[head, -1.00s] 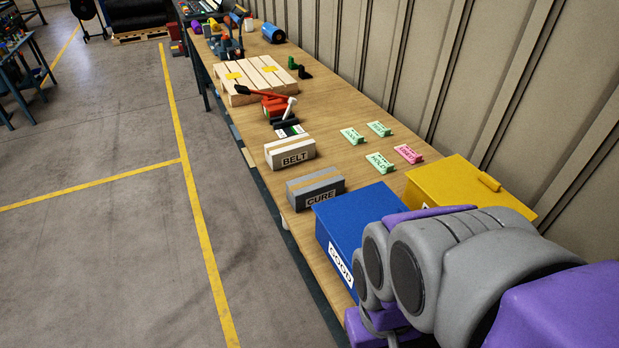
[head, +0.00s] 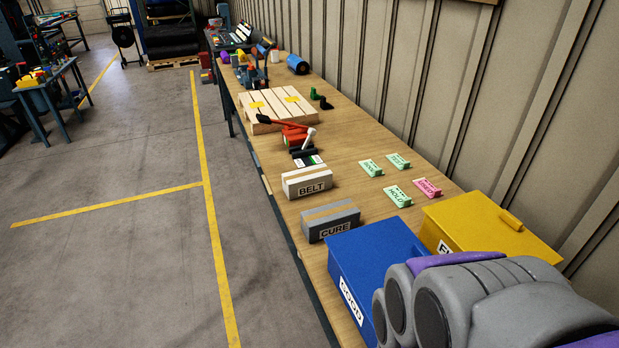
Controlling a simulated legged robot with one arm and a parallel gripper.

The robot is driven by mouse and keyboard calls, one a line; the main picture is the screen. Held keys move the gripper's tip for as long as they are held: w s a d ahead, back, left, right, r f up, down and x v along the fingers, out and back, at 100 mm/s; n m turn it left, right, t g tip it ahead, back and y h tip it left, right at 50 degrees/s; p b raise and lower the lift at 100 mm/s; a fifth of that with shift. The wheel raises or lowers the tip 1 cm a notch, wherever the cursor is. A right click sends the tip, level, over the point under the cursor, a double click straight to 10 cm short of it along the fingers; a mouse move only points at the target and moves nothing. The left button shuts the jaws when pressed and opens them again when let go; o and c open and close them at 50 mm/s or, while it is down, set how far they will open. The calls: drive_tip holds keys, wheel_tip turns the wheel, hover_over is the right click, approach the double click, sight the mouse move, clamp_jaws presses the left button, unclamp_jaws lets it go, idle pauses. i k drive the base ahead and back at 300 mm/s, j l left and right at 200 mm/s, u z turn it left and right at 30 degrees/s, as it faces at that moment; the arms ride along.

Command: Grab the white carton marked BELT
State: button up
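The white carton marked BELT (head: 306,183) sits on the long wooden bench, near its left edge. Its label faces me and a tan strip runs along its top. It stands between the grey CURE carton (head: 330,222) and a red-handled tool. Nothing touches or covers it from this view. My arm fills the lower right corner of the head view, over the blue bin. My gripper's fingers do not show in this view.
A blue bin marked GOOD (head: 376,254) and a yellow bin (head: 481,226) stand at the near end. Green and pink tags (head: 427,188) lie right of the cartons. A red tool (head: 297,138) and a wooden pallet (head: 276,108) lie beyond. Open floor (head: 120,255) is left.

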sight(311, 180)
drive_tip(key=j, duration=1.8)
drive_tip(key=i+j, duration=0.15)
drive_tip(key=i, duration=0.25)
drive_tip(key=i+j+z, duration=0.15)
drive_tip(key=i, duration=0.25)
drive_tip(key=i+l, duration=0.55)
drive_tip(key=l, duration=0.2)
